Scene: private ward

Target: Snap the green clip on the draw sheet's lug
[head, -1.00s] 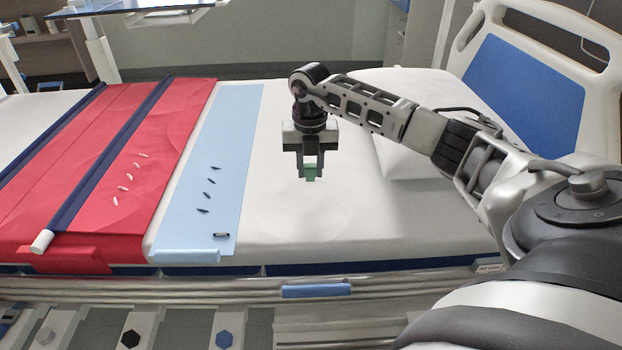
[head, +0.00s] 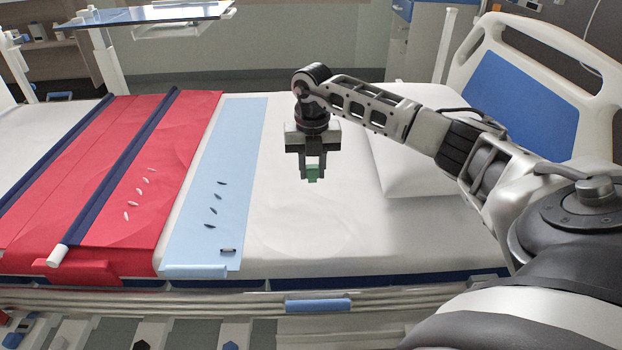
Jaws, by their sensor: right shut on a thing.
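My right gripper (head: 312,177) points down over the white mattress and is shut on the green clip (head: 312,172). Only a small part of the clip shows between the fingertips. The light blue draw sheet (head: 222,160) lies across the bed to the left of the gripper. A small dark and pale fitting, which looks like the lug (head: 228,251), is near the sheet's front edge, below and left of the clip and apart from it. My left gripper is not in view.
A red sheet (head: 90,190) with dark blue bars lies left of the draw sheet. A pillow (head: 410,165) and the headboard (head: 530,95) are at the right. A bed rail with a blue handle (head: 318,305) runs along the front. The mattress under the gripper is bare.

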